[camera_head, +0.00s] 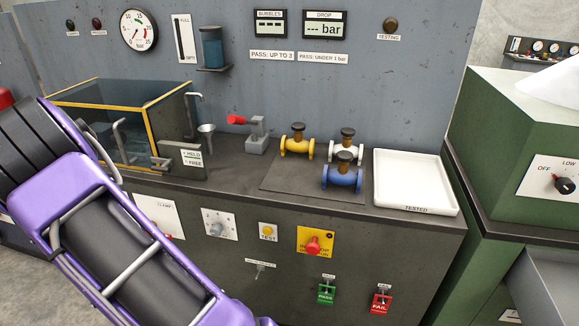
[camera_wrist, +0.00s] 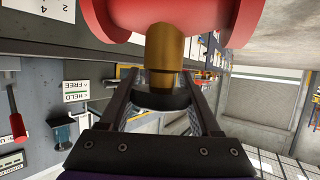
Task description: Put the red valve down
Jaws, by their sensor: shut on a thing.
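The red valve (camera_wrist: 165,14) fills the top of the wrist view. Its brass neck (camera_wrist: 165,50) points back toward my gripper (camera_wrist: 164,82), with a dark handwheel (camera_wrist: 168,102) at its end. The two fingers are shut on the valve at this neck and handwheel end. The outer ends of the red body are cut off by the frame. In the head view my purple arm crosses the lower left, and neither my gripper nor the valve can be made out with certainty there.
A dark mat (camera_head: 275,184) on the bench carries a yellow valve (camera_head: 297,146), a white valve (camera_head: 333,153) and a blue valve (camera_head: 342,179). An empty white tray marked TESTED (camera_head: 412,180) lies to the right. A yellow-edged glass tank (camera_head: 125,100) and a red-handled clamp (camera_head: 256,140) stand left.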

